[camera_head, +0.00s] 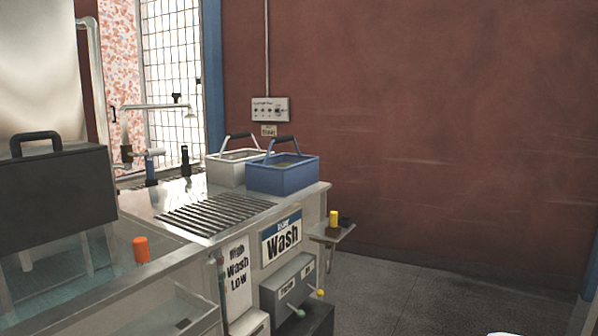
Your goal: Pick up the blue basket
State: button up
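The blue basket (283,178) stands upright at the right end of the counter. Its handle (283,142) is raised, with a dark grip at the top. A white basket (226,170) with a dark-gripped handle stands close behind it to the left; I cannot tell whether the two touch. The front and right sides of the blue basket are in plain view, and little of its inside shows. My gripper is not in view.
A slotted drain (215,214) lies in the counter left of the baskets. A faucet (150,108) stands behind. A small side shelf (328,234) with a yellow item (334,218) juts out right. A black case (58,195) is at left. Floor (420,290) at right is mostly clear.

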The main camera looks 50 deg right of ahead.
aim_at(283, 174)
jog(key=z, duration=1.25)
jog(key=i+l, duration=0.2)
jog(key=i+l+u, duration=0.15)
jog(key=l, duration=0.25)
jog(key=i+l, duration=0.25)
jog(key=i+l+u, duration=0.15)
jog(key=l, duration=0.2)
jog(key=i+l+u, duration=0.15)
jog(key=l, duration=0.25)
jog(key=i+l+u, duration=0.2)
jog(key=l, duration=0.25)
jog(key=i+l+u, duration=0.15)
jog(key=l, duration=0.3)
jog(key=i+l+u, duration=0.15)
jog(key=l, duration=0.3)
jog(key=i+l+u, duration=0.15)
jog(key=l, duration=0.3)
jog(key=l+u, duration=0.2)
jog(key=l, duration=0.3)
